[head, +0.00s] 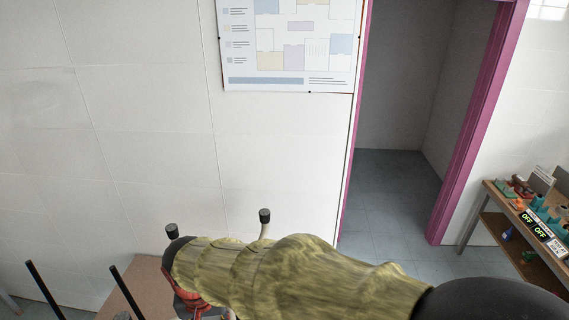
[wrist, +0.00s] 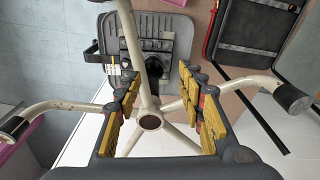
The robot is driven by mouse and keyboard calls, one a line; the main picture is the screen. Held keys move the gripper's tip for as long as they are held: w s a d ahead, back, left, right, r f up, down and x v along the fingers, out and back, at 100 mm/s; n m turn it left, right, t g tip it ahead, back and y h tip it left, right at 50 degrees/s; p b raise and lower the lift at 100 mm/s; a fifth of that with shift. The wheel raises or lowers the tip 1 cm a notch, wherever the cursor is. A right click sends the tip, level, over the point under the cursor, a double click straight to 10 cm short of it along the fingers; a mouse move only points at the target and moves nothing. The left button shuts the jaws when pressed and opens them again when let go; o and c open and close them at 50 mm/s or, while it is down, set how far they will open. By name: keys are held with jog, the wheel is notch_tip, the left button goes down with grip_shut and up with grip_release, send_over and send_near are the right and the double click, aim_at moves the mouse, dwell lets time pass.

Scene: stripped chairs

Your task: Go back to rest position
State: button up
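My gripper (wrist: 162,78) shows in the wrist view with its two yellow-padded fingers spread apart, open, with nothing clamped between the pads. Past the fingers is a stripped chair with a beige tubular frame (wrist: 132,38), a hub (wrist: 150,122) and a grey panel with a black mechanism (wrist: 150,45). A beige tube shows in the gap between the fingers; I cannot tell if it touches them. In the head view my yellowish arm reaches across the bottom toward the left, and its end is mostly hidden.
Black-capped beige tube ends (head: 265,216) stand beside my arm. Dark rods (head: 125,290) rise at lower left. A workbench (head: 485,195) with small items and "OFF" displays is at right. A pink-framed doorway (head: 475,125) opens behind; a poster (head: 290,45) hangs on the white wall.

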jog(key=s+d+f+t+b, duration=0.1)
jog(key=d+b, duration=0.5)
jog(key=d, duration=0.6)
jog(key=s+d+f+m+t+b, duration=0.1)
jog(key=s+d+f+t+b, duration=0.1)
jog(key=s+d+f+b, duration=0.2)
jog(key=s+d+f+m+t+b, duration=0.1)
jog(key=d+b, duration=0.9)
jog(key=d, duration=1)
notch_tip(320, 180, down, 3)
jog(key=shift+s+r+t, duration=0.1)
jog(key=shift+s+t, duration=0.2)
jog(key=shift+s, duration=0.45)
